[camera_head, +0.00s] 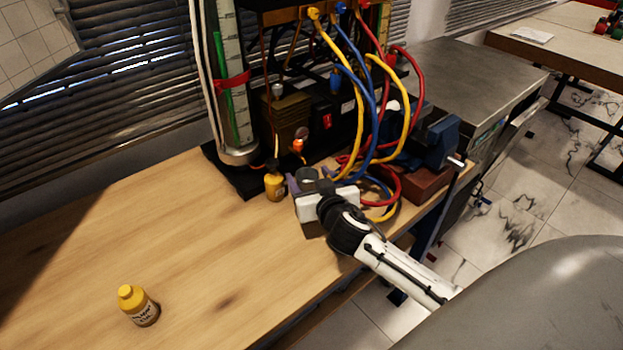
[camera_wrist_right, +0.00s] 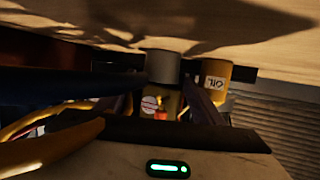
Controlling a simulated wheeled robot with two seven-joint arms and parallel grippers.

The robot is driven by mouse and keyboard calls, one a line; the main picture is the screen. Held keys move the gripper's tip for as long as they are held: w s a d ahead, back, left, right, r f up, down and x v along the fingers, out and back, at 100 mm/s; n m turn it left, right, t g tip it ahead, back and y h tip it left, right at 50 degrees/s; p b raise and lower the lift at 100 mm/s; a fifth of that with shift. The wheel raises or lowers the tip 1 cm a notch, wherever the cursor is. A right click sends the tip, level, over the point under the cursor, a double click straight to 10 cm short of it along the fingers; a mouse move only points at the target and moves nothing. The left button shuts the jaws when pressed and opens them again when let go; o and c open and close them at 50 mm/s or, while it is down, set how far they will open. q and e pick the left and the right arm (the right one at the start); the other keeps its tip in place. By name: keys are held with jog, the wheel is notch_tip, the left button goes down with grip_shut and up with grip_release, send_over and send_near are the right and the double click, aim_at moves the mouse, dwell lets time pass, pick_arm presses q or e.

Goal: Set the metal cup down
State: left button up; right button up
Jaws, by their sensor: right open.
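The metal cup (camera_head: 307,174) is a small grey cylinder at the front of the gauge rig, partly hidden by my right gripper. My right gripper (camera_head: 308,186) is open, low over the wooden table, with its fingers on either side of the cup. In the right wrist view the cup (camera_wrist_right: 163,66) shows between the fingers, with the tabletop across the top of the picture. It looks upright and at table level; I cannot tell whether a finger touches it. My left gripper is not in view.
A yellow oil container (camera_head: 274,187) stands just left of the cup. Yellow, blue and red hoses (camera_head: 372,110) hang from the rig behind and right of it. A blue vise (camera_head: 436,142) is at the right. A yellow bottle (camera_head: 138,306) stands front left; the table (camera_head: 130,230) between is clear.

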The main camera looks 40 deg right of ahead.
jog(key=v, duration=1.2)
